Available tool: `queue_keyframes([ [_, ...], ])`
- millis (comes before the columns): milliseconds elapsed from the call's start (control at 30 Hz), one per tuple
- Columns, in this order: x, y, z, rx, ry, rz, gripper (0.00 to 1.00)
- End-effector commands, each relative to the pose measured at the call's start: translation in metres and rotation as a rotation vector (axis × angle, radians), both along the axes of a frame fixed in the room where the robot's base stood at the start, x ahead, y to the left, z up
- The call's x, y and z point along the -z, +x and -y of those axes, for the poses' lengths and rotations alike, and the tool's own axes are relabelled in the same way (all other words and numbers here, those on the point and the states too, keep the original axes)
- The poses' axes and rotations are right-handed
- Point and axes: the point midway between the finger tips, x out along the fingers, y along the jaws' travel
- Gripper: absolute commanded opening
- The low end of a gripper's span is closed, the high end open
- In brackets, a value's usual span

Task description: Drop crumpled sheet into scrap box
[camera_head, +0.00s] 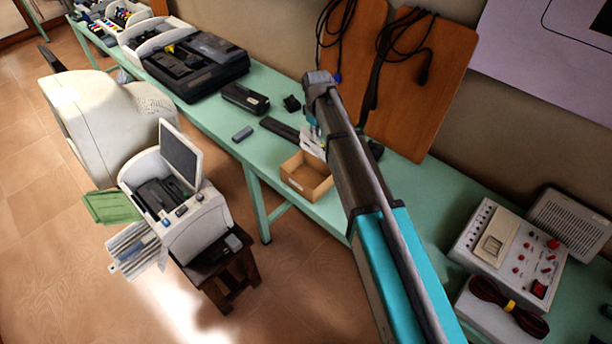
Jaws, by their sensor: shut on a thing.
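A small open cardboard box (318,189), which looks like the scrap box, stands on the green table near its front edge. My gripper (313,131) is above and just behind the box, partly hidden by my own arm. It is shut on a white crumpled sheet (312,146), which shows below the fingers at the box's back rim. I cannot tell whether the sheet touches the rim. The part of the box I can see inside looks empty.
A dark flat bar (281,129), a black device (245,98) and a small grey block (242,134) lie left of the box. Brown boards with black cables (421,85) lean on the wall behind. A control panel unit (509,252) stands at the right.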

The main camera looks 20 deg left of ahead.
Motion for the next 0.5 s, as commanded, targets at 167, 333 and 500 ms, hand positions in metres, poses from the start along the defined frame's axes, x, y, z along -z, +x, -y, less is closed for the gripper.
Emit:
queue_keyframes([
  [167,0.005,0.0,0.0,0.0,0.0,0.0,0.0],
  [333,0.015,0.0,0.001,0.001,0.0,0.0,0.0],
  [500,0.028,0.0,0.001,0.001,0.0,0.0,0.0],
])
